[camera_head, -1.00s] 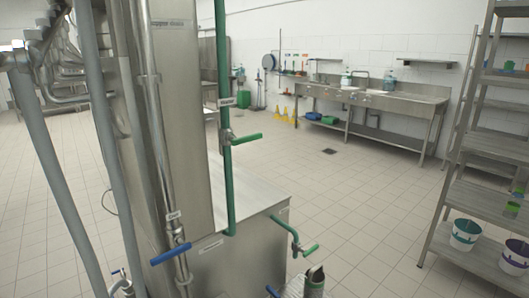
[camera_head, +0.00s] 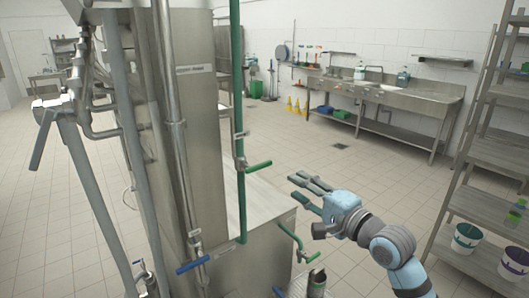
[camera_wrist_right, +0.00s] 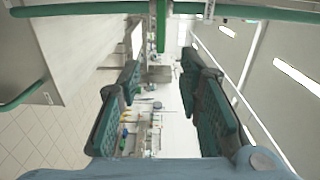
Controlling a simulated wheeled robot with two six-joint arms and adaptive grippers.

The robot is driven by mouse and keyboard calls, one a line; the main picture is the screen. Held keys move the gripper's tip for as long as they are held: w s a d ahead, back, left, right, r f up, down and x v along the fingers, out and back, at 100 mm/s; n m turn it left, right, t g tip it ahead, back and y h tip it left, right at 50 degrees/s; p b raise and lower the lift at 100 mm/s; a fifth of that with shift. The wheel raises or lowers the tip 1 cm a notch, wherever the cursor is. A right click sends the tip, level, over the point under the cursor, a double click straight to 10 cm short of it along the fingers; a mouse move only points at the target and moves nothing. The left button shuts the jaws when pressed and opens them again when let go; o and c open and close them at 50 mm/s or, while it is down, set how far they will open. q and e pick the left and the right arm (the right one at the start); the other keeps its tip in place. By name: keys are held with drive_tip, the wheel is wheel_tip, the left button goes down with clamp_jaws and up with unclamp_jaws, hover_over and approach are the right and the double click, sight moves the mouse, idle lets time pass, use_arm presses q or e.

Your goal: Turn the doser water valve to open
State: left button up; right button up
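A green vertical pipe (camera_head: 240,110) runs up the front of the steel machine. The small labels are too small to read, so I cannot tell which is the doser water valve. My right gripper (camera_head: 295,190) is open and empty, right of the upper handle and apart from it. In the right wrist view, a green handle (camera_wrist_right: 160,30) points down toward the gap between the open fingers (camera_wrist_right: 160,68). My left gripper is out of view.
A blue handle (camera_head: 193,265) sits low on the steel pipe to the left. The machine's steel top (camera_head: 262,200) lies below the upper handle. A metal shelf (camera_head: 480,205) with buckets stands at the right, and a sink counter (camera_head: 385,92) at the back. The tiled floor between is open.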

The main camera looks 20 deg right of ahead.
sight(265, 166)
drive_tip(key=x, duration=1.4)
drive_tip(key=shift+w+a, duration=0.2)
drive_tip(key=shift+a, duration=0.05)
drive_tip(key=shift+d, duration=0.1)
drive_tip(key=shift+c, duration=0.6)
clamp_jaws()
